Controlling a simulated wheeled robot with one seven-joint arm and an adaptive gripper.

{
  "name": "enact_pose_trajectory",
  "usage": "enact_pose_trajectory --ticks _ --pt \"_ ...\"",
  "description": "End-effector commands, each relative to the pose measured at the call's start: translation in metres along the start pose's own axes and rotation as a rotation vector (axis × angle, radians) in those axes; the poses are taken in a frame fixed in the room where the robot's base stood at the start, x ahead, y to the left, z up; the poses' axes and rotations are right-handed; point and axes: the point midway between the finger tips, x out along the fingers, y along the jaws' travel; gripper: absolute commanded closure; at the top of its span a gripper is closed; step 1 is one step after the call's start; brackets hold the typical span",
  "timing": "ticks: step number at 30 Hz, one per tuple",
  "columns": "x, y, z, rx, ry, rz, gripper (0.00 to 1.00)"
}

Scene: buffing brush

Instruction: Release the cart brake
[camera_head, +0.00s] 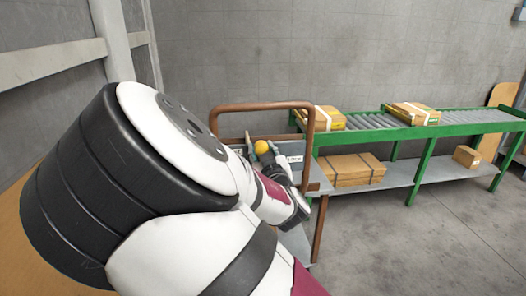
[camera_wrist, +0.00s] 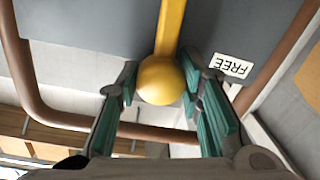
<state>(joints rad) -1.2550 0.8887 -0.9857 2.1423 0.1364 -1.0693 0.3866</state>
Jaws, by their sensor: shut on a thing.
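The brake lever is a yellow bar (camera_wrist: 171,28) ending in a round yellow knob (camera_wrist: 161,80); the knob also shows small in the head view (camera_head: 261,147). My gripper (camera_wrist: 160,88) has its teal-padded fingers on either side of the knob and is shut on it. The cart has a copper-brown tube handle (camera_head: 262,105) and a grey panel (camera_wrist: 90,25) behind the lever. A white label reading "FREE" (camera_wrist: 232,66) is on the panel, right of the knob and upside down in the wrist view. My arm hides much of the cart in the head view.
A green-framed roller conveyor (camera_head: 462,123) stands to the right, with parcels on top (camera_head: 413,113) and a cardboard box (camera_head: 350,169) on its lower shelf. Grey floor (camera_head: 420,245) is open in front of it. A grey wall is behind.

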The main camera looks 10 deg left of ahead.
Motion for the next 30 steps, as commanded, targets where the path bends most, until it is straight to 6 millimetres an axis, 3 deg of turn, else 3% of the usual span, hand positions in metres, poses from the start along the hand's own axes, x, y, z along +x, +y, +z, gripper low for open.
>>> enact_pose_trajectory --ticks 21,30 --pt "0.002 -0.04 0.002 -0.463 -0.026 -0.008 1.0" --pt "0.002 -0.049 0.006 -0.585 -0.032 -0.01 1.0"
